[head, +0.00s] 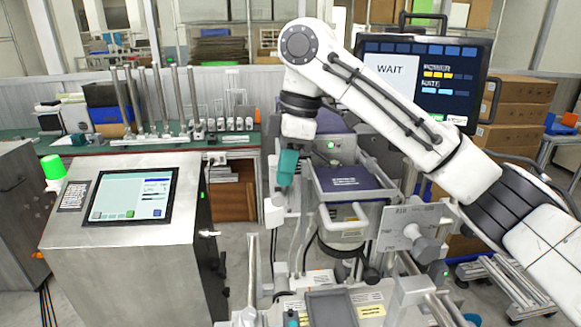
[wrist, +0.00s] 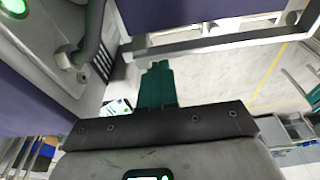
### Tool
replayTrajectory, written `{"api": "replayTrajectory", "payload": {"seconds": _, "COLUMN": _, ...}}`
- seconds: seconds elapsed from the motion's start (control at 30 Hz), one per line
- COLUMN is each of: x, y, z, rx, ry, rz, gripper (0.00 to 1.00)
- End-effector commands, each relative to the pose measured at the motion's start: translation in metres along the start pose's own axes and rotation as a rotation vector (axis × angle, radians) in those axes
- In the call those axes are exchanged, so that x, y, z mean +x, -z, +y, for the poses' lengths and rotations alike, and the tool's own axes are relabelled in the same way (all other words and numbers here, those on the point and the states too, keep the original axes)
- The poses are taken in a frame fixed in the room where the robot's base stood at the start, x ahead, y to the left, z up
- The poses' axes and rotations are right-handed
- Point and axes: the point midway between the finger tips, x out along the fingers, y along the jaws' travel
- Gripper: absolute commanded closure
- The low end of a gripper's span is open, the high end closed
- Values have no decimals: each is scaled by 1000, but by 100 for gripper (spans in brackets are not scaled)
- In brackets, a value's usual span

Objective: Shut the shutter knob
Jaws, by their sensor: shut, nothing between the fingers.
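A grey plate with small printed marks (head: 385,238) stands right of centre in the head view. It carries a pale round knob (head: 412,231), which may be the shutter knob; I cannot read its labels or setting. My gripper (head: 287,168), with teal fingers, points down to the left of the purple-topped machine, apart from the knob. In the wrist view the teal fingers (wrist: 157,85) are together with nothing between them. The knob does not show clearly in the wrist view.
The machine's purple-topped tray (head: 345,178) is just right of my gripper. A metal console with a screen (head: 130,196) stands at the left. A monitor reading WAIT (head: 420,78) is behind my arm. In the wrist view a metal bar (wrist: 215,42) crosses beyond the fingers.

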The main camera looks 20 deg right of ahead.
Motion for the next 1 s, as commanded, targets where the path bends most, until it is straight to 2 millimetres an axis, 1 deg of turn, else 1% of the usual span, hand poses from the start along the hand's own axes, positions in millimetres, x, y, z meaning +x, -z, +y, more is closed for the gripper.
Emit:
{"api": "replayTrajectory", "payload": {"seconds": 0.03, "x": -13, "y": 5, "z": 0, "rx": -1, "ry": 0, "rz": 2, "gripper": 100}}
{"api": "replayTrajectory", "payload": {"seconds": 0.1, "x": -21, "y": 10, "z": 1, "rx": -1, "ry": -3, "rz": 2, "gripper": 100}}
{"api": "replayTrajectory", "payload": {"seconds": 0.13, "x": -23, "y": 8, "z": 2, "rx": -1, "ry": -7, "rz": 1, "gripper": 100}}
{"api": "replayTrajectory", "payload": {"seconds": 0.17, "x": -30, "y": 8, "z": 2, "rx": -1, "ry": -8, "rz": 2, "gripper": 100}}
{"api": "replayTrajectory", "payload": {"seconds": 0.3, "x": -62, "y": 7, "z": 2, "rx": 0, "ry": -10, "rz": 0, "gripper": 100}}
{"api": "replayTrajectory", "payload": {"seconds": 0.4, "x": -81, "y": 6, "z": 2, "rx": 1, "ry": -10, "rz": 1, "gripper": 100}}
{"api": "replayTrajectory", "payload": {"seconds": 0.5, "x": -96, "y": 7, "z": 2, "rx": 0, "ry": -9, "rz": 2, "gripper": 100}}
{"api": "replayTrajectory", "payload": {"seconds": 0.6, "x": -106, "y": 7, "z": 2, "rx": 0, "ry": -7, "rz": 3, "gripper": 100}}
{"api": "replayTrajectory", "payload": {"seconds": 0.7, "x": -112, "y": 7, "z": 2, "rx": -1, "ry": -8, "rz": 3, "gripper": 100}}
{"api": "replayTrajectory", "payload": {"seconds": 1.0, "x": -114, "y": 7, "z": 2, "rx": -1, "ry": -7, "rz": 3, "gripper": 100}}
